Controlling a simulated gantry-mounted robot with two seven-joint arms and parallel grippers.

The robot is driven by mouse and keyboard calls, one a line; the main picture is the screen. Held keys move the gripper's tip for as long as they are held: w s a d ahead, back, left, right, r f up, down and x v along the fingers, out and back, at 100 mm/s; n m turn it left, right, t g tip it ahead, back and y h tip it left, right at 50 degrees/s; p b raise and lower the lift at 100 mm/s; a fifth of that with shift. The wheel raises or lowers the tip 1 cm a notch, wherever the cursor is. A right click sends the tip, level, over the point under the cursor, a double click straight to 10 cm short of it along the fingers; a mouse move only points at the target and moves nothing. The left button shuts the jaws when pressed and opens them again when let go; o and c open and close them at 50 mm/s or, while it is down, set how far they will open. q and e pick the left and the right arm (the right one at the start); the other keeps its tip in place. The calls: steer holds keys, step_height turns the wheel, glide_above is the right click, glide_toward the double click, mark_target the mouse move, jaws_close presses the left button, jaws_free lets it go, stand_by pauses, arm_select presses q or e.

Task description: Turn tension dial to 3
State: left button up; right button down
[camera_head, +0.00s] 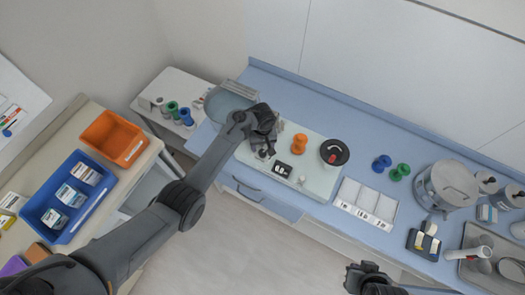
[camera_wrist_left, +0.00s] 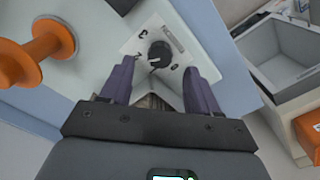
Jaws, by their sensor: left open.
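The tension dial (camera_wrist_left: 159,54) is a round black knob on a white label panel with printed numerals, seen in the left wrist view. A short pale mark shows on the knob's lower-left side; I cannot surely tell which numeral it points at. My left gripper (camera_wrist_left: 159,88) is open, its two purple fingers apart on either side below the dial, with nothing between them. In the head view my left gripper (camera_head: 263,148) is over the left part of the pale machine (camera_head: 315,183) and hides the dial. My right gripper (camera_head: 371,279) is at the bottom edge, away from the machine.
An orange spool (camera_head: 299,143) stands close beside the left gripper. A black round part with red (camera_head: 334,152) sits farther right on the machine. A white sectioned tray (camera_head: 366,203), blue spool (camera_head: 381,163) and green spool (camera_head: 400,172) are right of it on the blue counter.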

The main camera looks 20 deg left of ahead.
mark_target(262, 152)
arm_select(q)
steer(key=shift+f+b, duration=0.45)
steer(key=shift+f, duration=1.7)
steer(key=shift+c, duration=0.4)
steer(key=c, duration=1)
